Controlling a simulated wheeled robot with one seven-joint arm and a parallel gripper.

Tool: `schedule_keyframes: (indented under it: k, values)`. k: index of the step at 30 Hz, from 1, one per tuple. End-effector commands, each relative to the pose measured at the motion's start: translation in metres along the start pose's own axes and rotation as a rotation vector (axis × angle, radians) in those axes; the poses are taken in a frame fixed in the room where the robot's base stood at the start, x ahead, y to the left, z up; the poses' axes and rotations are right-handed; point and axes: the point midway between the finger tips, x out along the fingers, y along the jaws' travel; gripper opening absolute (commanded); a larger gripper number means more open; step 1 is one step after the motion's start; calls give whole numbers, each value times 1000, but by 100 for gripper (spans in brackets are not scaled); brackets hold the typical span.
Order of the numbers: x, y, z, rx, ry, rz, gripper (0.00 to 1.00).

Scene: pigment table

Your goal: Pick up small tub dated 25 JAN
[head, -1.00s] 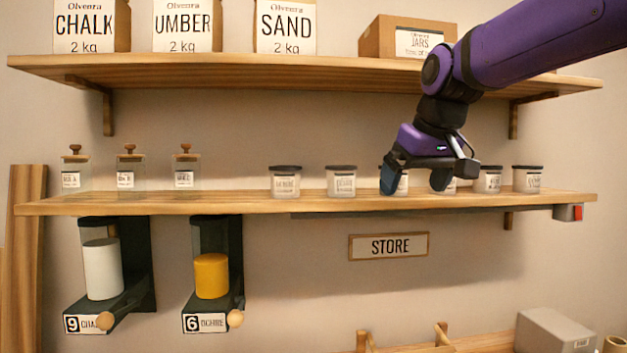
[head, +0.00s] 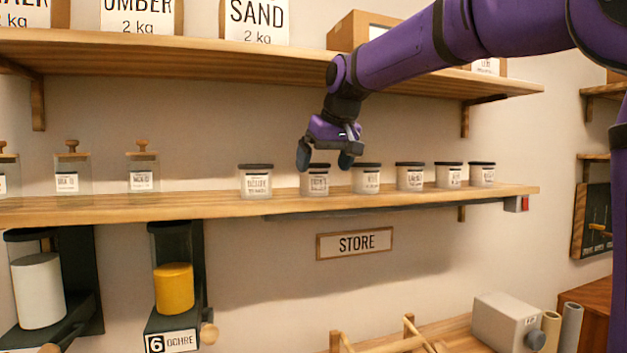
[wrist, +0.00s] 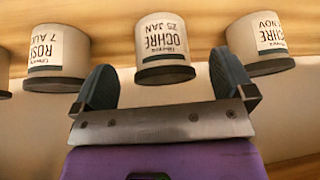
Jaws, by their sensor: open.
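The small tub dated 25 JAN (wrist: 163,45) is a clear tub with a dark lid and a white OCHRE label. It appears upside down in the wrist view, ahead of and between the fingers. In the head view it appears to be the second tub from the left (head: 316,185) on the lower shelf, its lid partly behind the fingers. My gripper (head: 325,160) is open and empty in front of this tub. In the wrist view my gripper's fingers (wrist: 163,75) stand apart, one toward each side of the tub.
A ROSE 7 AUG tub (wrist: 58,55) and an OCHRE NOV tub (wrist: 259,45) flank it closely. Several tubs stand in a row on the lower shelf (head: 400,201). The upper shelf (head: 250,58) runs above my gripper. Stoppered jars (head: 141,180) stand at left.

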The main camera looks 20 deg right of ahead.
Motion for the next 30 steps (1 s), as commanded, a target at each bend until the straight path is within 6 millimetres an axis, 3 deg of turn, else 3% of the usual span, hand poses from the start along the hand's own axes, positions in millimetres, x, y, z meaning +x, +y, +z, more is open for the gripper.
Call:
schedule_keyframes:
  k: [11,17,22,30]
  values:
    - [10,0,-18,-1,0,-1,100]
    - [25,0,-37,0,-2,-1,100]
    - [47,0,-35,0,0,0,100]
    - [50,0,-35,0,1,1,98]
